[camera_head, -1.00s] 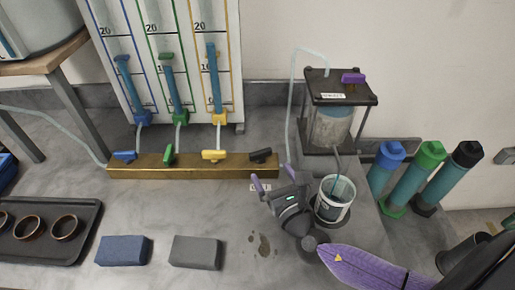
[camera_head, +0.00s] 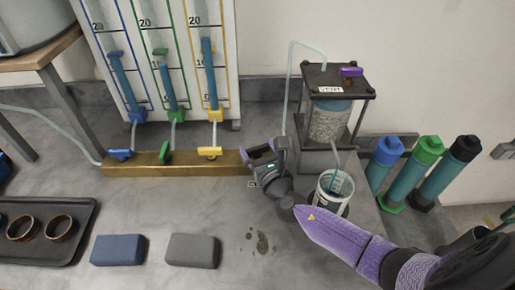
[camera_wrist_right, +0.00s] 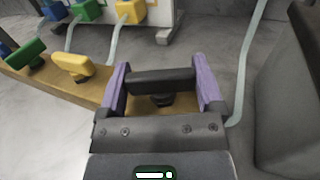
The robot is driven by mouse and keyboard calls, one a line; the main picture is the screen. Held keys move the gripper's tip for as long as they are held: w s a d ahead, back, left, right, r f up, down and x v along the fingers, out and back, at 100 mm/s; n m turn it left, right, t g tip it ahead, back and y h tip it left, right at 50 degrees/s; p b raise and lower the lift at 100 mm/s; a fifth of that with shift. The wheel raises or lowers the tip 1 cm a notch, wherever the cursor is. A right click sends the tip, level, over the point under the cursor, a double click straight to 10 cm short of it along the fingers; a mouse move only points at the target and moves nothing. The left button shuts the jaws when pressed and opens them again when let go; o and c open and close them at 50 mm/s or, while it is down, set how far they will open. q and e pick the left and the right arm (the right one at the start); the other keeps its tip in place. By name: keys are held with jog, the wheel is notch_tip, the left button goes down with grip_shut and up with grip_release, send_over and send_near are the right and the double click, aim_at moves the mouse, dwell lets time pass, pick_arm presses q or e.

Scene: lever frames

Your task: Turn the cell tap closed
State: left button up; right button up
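The black tap (camera_wrist_right: 165,82) is at the right end of the brass rail (camera_head: 185,172). In the right wrist view its bar handle lies crosswise between the two purple fingers of my right gripper (camera_wrist_right: 163,85). The fingers are spread, one near each end of the handle; I cannot tell whether they touch it. In the head view my right gripper (camera_head: 260,153) covers most of this tap. The yellow tap (camera_head: 210,152), green tap (camera_head: 165,153) and blue tap (camera_head: 120,155) sit further left on the rail. My left gripper is not in view.
The cell stand (camera_head: 338,80) with a purple clip rises right of the gripper, with a hose (camera_head: 289,90) behind. A beaker (camera_head: 332,192) is close to my right arm. Capped cylinders (camera_head: 405,175) stand right. Two blocks (camera_head: 118,250) and a tray (camera_head: 85,225) lie front left.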

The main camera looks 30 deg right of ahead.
jog(key=shift+c, duration=1.1)
jog(key=shift+a+r+m+h+p, duration=0.1)
jog(key=shift+r+m+h+p, duration=0.1)
jog(key=shift+m+h+p, duration=0.6)
jog(key=shift+m+g+h, duration=0.3)
jog(key=shift+m+h, duration=0.2)
jog(key=shift+h, duration=0.6)
jog(key=m+g+h, duration=0.1)
jog(key=m+h, duration=0.1)
jog(key=h, duration=0.1)
jog(key=shift+f, duration=0.2)
jog(key=o, duration=1)
jog(key=p+v, duration=0.1)
jog(key=v, duration=0.9)
jog(key=shift+r+p, duration=0.1)
jog(key=shift+p, duration=0.25)
